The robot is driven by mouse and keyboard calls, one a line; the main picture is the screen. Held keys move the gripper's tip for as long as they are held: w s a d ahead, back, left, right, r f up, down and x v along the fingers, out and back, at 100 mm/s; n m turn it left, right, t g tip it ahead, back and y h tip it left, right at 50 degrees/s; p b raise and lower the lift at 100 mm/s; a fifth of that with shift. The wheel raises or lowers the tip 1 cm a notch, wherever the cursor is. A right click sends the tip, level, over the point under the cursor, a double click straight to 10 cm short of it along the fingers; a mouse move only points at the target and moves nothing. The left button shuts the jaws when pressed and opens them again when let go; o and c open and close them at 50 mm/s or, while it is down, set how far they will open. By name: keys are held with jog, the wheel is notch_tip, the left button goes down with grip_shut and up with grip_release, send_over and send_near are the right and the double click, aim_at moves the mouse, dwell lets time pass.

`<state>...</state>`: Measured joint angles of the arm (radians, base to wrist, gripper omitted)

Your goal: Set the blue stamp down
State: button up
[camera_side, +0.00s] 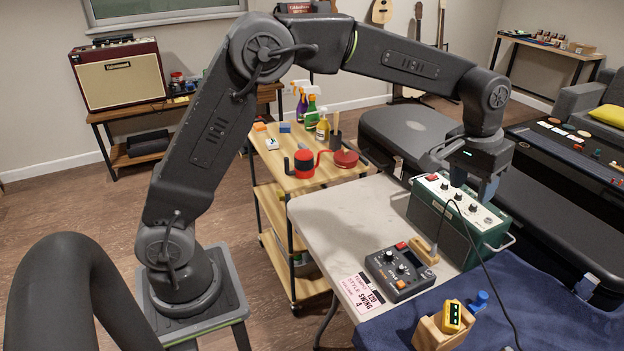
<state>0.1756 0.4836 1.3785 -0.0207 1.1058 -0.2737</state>
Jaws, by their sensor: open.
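A small blue piece with a rounded knob (480,300) stands on the dark blue cloth (545,305) and looks like the blue stamp. It is beside the wooden holder (438,332) with a yellow device (453,317). My gripper (474,190) points down at the green box with knobs (445,228), well above and behind the blue piece in the picture. Its jaws are apart, and I see nothing held between them. The fingertips overlap the box's top panel, and I cannot tell whether they touch it.
A black pedal box (400,273) and a pink-and-white card (357,292) lie on the pale table (345,215). A black cable (495,285) runs across the cloth. A wooden cart (300,180) with spray bottles stands to the left. The table's left part is clear.

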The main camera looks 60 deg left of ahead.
jog(key=s+a+r+t, duration=0.1)
jog(key=s+a+r, duration=0.15)
jog(key=s, duration=0.45)
jog(key=s+a+r+t, duration=0.1)
jog(key=s+a+r, duration=0.15)
jog(key=s, duration=0.45)
jog(key=s+a+r+t, duration=0.1)
jog(key=s+a+r, duration=0.15)
jog(key=s, duration=0.45)
jog(key=s+a+f+m, duration=0.1)
jog(key=s+f, duration=0.3)
jog(key=s, duration=0.4)
jog(key=shift+s+a+t+y, duration=0.3)
jog(key=shift+s+a, duration=0.1)
jog(key=shift+a, duration=0.05)
